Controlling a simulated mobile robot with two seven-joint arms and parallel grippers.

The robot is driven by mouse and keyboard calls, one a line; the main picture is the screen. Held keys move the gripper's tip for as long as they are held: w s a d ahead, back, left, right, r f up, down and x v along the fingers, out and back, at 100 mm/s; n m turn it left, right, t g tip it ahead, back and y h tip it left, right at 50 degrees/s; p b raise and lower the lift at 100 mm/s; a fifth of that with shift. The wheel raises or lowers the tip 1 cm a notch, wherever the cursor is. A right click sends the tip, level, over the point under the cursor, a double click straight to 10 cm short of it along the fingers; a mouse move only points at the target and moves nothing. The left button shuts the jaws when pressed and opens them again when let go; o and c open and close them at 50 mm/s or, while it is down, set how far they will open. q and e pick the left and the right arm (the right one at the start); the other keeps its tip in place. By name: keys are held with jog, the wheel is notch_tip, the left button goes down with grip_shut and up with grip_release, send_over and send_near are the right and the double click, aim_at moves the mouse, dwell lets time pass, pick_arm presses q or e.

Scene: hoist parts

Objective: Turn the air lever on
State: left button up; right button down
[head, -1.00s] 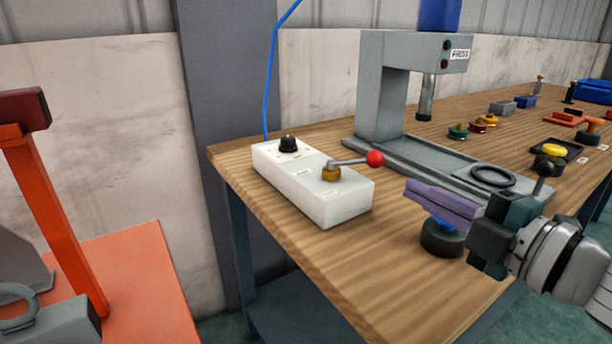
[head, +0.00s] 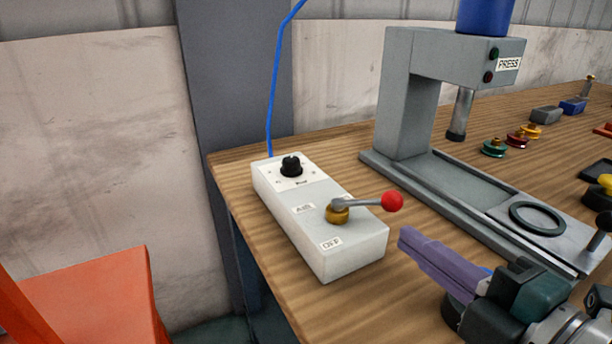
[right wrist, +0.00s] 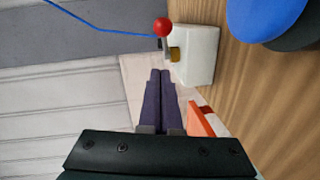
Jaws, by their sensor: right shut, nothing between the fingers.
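The air lever (head: 366,203) is a grey rod with a red ball on a brass pivot. It sits on top of a white control box (head: 335,262) near the table's left edge. The rod points right in the head view, and labels reading AIR and OFF lie beside the pivot. My right gripper (head: 405,240) has purple fingers, shut and empty, just right of the box and apart from the lever. In the right wrist view the shut fingers (right wrist: 160,75) point toward the red ball (right wrist: 162,27), which is beyond their tips. My left gripper is not in view.
A black knob (head: 291,166) is on the same box, with a blue hose (head: 271,95) behind it. A grey press (head: 408,100) stands behind and to the right. A black ring (head: 537,218) lies on its base. An orange surface (head: 100,300) is at the lower left.

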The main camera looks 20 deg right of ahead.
aim_at(378, 201)
jog(key=w+d, duration=0.1)
jog(key=w, duration=0.3)
jog(key=w+d+f, duration=0.1)
jog(key=shift+w+d+f, duration=0.1)
jog(key=shift+w+d, duration=0.25)
jog(key=shift+w, duration=0.05)
jog(key=shift+d, duration=0.15)
